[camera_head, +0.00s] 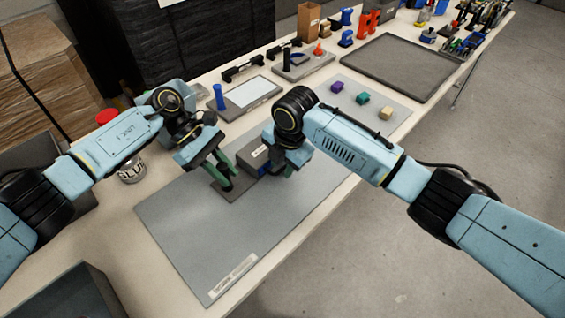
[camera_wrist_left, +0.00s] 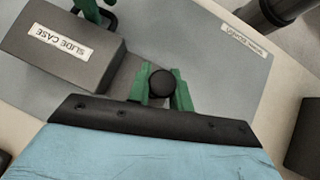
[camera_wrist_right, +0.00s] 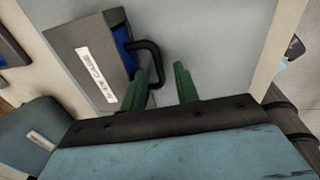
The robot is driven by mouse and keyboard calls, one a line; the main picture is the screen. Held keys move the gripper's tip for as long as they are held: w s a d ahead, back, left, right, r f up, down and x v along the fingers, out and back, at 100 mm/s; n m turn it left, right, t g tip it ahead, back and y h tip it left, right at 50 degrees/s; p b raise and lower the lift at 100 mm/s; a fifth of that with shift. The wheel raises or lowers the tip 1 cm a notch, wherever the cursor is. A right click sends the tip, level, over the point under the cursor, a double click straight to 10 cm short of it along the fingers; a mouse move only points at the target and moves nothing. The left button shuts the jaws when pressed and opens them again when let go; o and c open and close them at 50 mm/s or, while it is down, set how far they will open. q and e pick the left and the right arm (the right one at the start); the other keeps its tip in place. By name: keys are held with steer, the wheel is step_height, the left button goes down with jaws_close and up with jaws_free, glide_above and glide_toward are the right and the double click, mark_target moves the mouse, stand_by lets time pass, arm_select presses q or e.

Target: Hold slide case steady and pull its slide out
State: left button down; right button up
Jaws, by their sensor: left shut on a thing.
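The dark grey slide case (camera_head: 250,157) lies on the grey mat between my two grippers, its label up in the left wrist view (camera_wrist_left: 60,45). My left gripper (camera_head: 224,176) is shut on a round black post (camera_wrist_left: 162,83) beside the case. The blue end of the slide (camera_wrist_right: 123,38) shows at the case's opposite end, with a black loop handle (camera_wrist_right: 155,62). My right gripper (camera_wrist_right: 165,85) is open at this handle, one finger overlapping the loop in view. The right arm partly hides this end in the head view (camera_head: 288,170).
The grey mat (camera_head: 190,240) is clear in front. Behind stand a panel with a blue-handled tool (camera_head: 220,98), small coloured blocks (camera_head: 362,98) and a large dark tray (camera_head: 405,68). A red-lidded jar (camera_head: 130,172) stands at left.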

jaws_close()
steer(key=shift+s+d, duration=1.8)
steer(key=shift+s, duration=0.15)
jaws_free()
